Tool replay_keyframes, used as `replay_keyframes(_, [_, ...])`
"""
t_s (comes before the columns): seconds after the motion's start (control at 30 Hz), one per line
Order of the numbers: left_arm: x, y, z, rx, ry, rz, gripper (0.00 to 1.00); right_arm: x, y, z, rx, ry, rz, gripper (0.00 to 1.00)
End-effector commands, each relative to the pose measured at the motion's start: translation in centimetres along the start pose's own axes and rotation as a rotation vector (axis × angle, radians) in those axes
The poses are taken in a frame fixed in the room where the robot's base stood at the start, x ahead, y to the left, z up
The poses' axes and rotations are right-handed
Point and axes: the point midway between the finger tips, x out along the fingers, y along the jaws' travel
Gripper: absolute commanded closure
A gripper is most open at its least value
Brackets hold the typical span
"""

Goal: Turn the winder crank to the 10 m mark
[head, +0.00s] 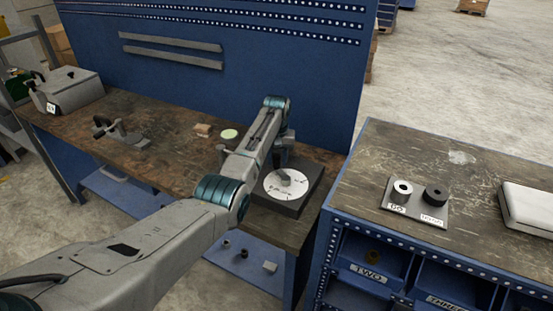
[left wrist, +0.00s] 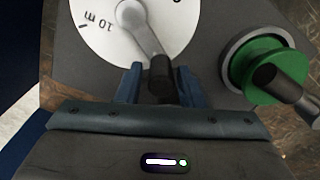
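The winder (head: 312,188) is a dark box on the bench with a white dial (head: 273,188) on top. In the left wrist view the dial (left wrist: 82,48) shows a "10 m" mark at its left. The grey crank arm (left wrist: 143,36) runs from the dial's centre down and slightly right to a dark knob (left wrist: 160,80). My left gripper (left wrist: 160,82) has its two blue fingers on either side of this knob, with narrow gaps visible. A green spool (left wrist: 252,70) sits right of the dial. In the head view my left gripper (head: 284,158) is over the winder and partly hides it. My right gripper is not in view.
A blue perforated back panel (head: 270,50) stands behind the bench. A clamp-like metal tool (head: 120,130) and a grey box (head: 68,90) are on the left. A second bench (head: 350,180) at right carries a plate with two cylinders (head: 415,205).

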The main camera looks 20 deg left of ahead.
Motion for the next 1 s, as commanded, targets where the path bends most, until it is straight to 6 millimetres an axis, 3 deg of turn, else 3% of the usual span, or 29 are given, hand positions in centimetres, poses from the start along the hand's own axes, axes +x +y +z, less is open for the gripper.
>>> replay_keyframes(0.43, [-0.7, 0.0, 0.0, 0.000, 0.000, -0.001, 0.55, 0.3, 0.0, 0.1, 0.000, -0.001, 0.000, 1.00])
replay_keyframes(0.8, [-7.6, 0.1, -0.1, 0.000, 0.002, 0.000, 0.55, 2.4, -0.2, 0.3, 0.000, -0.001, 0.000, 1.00])
replay_keyframes(1.0, [-10.1, 0.1, -0.1, 0.000, 0.000, -0.001, 0.55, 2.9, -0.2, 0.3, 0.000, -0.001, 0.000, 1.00])
